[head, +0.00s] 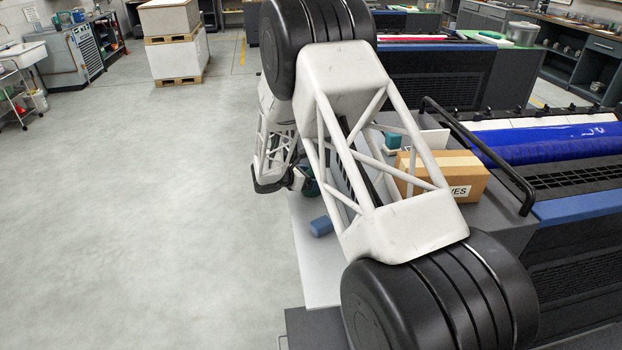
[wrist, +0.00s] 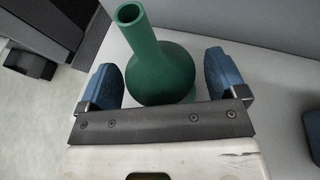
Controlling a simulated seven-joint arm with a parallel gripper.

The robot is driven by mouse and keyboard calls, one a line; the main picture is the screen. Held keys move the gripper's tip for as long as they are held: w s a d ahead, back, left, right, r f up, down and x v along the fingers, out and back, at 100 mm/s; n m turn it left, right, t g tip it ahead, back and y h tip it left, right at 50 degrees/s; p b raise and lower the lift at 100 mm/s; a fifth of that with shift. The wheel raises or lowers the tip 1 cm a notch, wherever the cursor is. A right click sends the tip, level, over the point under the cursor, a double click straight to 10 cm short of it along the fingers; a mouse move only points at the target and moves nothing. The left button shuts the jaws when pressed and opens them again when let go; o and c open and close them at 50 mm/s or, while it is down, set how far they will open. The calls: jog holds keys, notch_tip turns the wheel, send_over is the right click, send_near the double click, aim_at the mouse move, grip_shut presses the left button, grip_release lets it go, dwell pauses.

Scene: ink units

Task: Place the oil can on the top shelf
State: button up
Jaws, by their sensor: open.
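A green can (wrist: 160,70) with a round body and a long open neck, which looks like the oil can, stands in the wrist view on a pale surface (wrist: 285,85). My gripper (wrist: 161,72) is open, with one blue finger on each side of the can's body. In the head view a bit of the green can (head: 311,186) shows beside my gripper (head: 299,181), mostly hidden by my arm. I cannot make out the top shelf for certain.
A blue block (head: 321,227) lies on the white worktop (head: 313,272). A cardboard box (head: 452,176) and a teal item (head: 393,141) stand further right. A black rail (head: 480,150) rises by the printing machine. Open floor (head: 150,220) lies at left.

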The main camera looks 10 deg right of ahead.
jog(key=v, duration=1.1)
jog(key=shift+a, duration=0.15)
jog(key=shift+s, duration=0.1)
dwell(0.4)
jog(key=s+d+r+m+g+y, duration=0.2)
jog(key=s+d+r+m, duration=0.4)
jog(key=s+r, duration=0.5)
jog(key=s+d+r+m+g+y, duration=0.3)
jog(key=s+d+r+m, duration=0.25)
jog(key=s+r, duration=0.5)
jog(key=s+r+m+t+y, duration=0.1)
jog(key=s+m+y, duration=0.2)
jog(key=s, duration=1.2)
jog(key=s+d+r+m+t+y, duration=0.1)
jog(key=s+m+y, duration=0.3)
jog(key=s, duration=1.2)
jog(key=r+m, duration=0.1)
jog(key=m, duration=0.3)
jog(key=shift+s+r, duration=0.15)
jog(key=shift+s, duration=0.2)
